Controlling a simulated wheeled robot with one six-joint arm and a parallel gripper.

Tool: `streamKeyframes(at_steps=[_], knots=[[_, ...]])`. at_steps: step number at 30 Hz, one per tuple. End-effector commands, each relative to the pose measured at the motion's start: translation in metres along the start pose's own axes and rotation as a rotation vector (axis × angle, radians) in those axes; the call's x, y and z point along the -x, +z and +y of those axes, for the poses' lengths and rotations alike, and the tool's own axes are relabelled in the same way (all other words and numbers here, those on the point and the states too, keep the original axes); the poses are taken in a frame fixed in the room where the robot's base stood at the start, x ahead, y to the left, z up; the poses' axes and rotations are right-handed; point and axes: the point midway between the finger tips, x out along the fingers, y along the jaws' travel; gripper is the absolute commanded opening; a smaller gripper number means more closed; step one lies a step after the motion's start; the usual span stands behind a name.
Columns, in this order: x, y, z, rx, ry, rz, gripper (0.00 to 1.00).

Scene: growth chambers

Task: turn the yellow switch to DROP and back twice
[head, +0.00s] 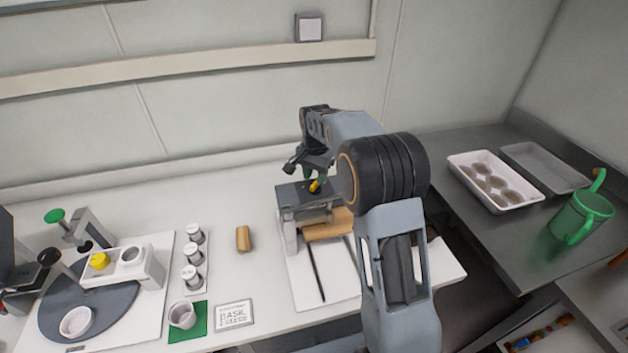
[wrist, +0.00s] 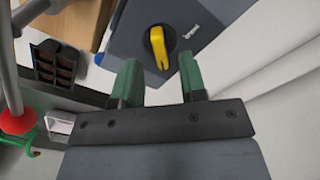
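The yellow switch (wrist: 158,47) is a lever on a round black dial, set in the dark grey top of a box (wrist: 200,18). In the wrist view its narrow end points toward my gripper. White lettering beside the dial is too small to read. In the head view the switch (head: 315,186) shows on top of the grey box (head: 292,196), just under my gripper (head: 317,172). My gripper's two green fingers (wrist: 160,80) are apart with nothing between them. The lever lies just beyond the fingertips, roughly in line with the gap, and appears untouched.
A green watering can (head: 581,218) stands far right.

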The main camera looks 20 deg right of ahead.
Motion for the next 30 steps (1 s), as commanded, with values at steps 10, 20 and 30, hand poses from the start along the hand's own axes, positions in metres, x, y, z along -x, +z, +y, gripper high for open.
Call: streamKeyframes(at_steps=[10,20,30], knots=[[-0.025,0.001,-0.001,0.002,0.0,0.0,0.39],[-0.026,0.0,-0.001,0.002,-0.001,0.001,0.36],[-0.026,0.0,-0.001,0.002,0.0,0.001,0.03]])
